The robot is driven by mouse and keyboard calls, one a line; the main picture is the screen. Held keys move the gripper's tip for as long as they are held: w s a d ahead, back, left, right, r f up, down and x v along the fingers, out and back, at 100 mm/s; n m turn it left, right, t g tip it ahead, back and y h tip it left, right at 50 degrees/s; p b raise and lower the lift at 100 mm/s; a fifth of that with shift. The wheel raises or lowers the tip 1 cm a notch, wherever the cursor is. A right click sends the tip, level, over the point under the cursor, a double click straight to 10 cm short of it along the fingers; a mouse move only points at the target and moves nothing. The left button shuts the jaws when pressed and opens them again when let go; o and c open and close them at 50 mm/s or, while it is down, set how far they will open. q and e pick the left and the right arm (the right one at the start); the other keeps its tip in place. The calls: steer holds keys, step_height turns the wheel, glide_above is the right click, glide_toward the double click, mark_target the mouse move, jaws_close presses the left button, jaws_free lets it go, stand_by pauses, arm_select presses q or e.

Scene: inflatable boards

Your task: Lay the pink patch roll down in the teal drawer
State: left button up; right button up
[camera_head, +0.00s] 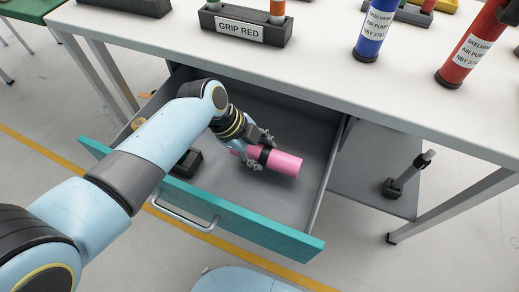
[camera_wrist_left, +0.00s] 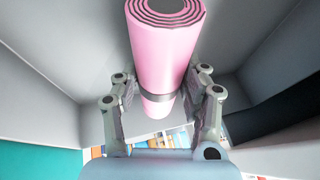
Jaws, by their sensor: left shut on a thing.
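The pink patch roll (camera_head: 284,163) is a pink cylinder with a dark band around it. My left gripper (camera_head: 259,153) is shut on it, inside the open teal drawer (camera_head: 230,222). In the left wrist view, the fingers of the left gripper (camera_wrist_left: 163,105) stand on both sides of the roll (camera_wrist_left: 165,45), near its grey band. The roll's spiral end faces up in that view. In the head view the roll lies roughly level over the grey drawer floor; I cannot tell whether it touches it. My right gripper is not in view.
The white table top (camera_head: 330,75) is above and behind, with a GRIP RED holder (camera_head: 243,27), a blue pump (camera_head: 374,32) and a red pump (camera_head: 468,48). The drawer's right part is clear.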

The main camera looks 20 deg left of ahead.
mark_target(260, 159)
arm_select(q)
steer(key=shift+f+b, duration=1.1)
steer(key=shift+f, duration=0.45)
steer(key=o, duration=1.4)
steer(key=shift+c, duration=0.2)
steer(key=shift+a+r, duration=0.1)
steer(key=shift+r, duration=0.05)
steer(key=v, duration=1.1)
steer(key=shift+r, duration=0.35)
steer(key=shift+a, duration=0.1)
